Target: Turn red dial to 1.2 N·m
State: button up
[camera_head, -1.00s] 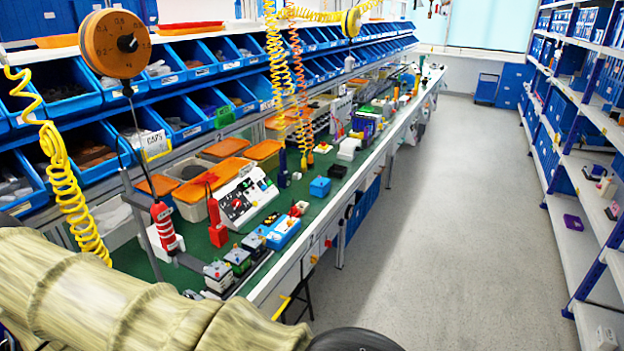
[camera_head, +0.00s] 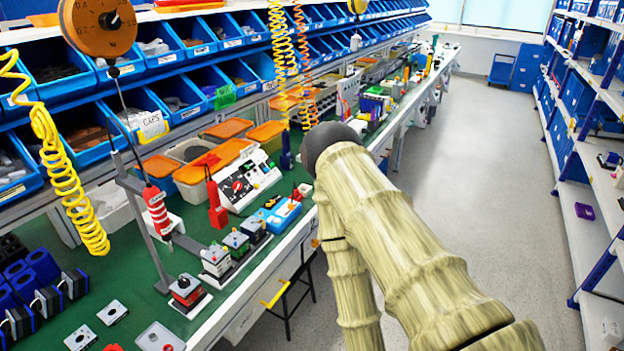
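A small red unit (camera_head: 186,291) with a dark knob on top sits at the near end of a row of small coloured units on the green bench. No scale or setting on it is readable. A large orange-brown disc (camera_head: 100,26) with a dark hub and small numbers hangs at the top left. A red handheld tool (camera_head: 157,211) hangs on a cord below it. I cannot tell for certain which of these is the red dial. My arm crosses the middle and lower right, well right of them, ending in a dark rounded part. My gripper is not visible.
A white control panel (camera_head: 244,179) is farther back. Yellow coiled hoses (camera_head: 62,170) hang at the left. Blue bins (camera_head: 60,79) line the rack. The floor aisle (camera_head: 480,180) is clear.

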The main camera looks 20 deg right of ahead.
aim_at(237, 186)
jog(key=z, duration=0.2)
jog(key=i, duration=0.95)
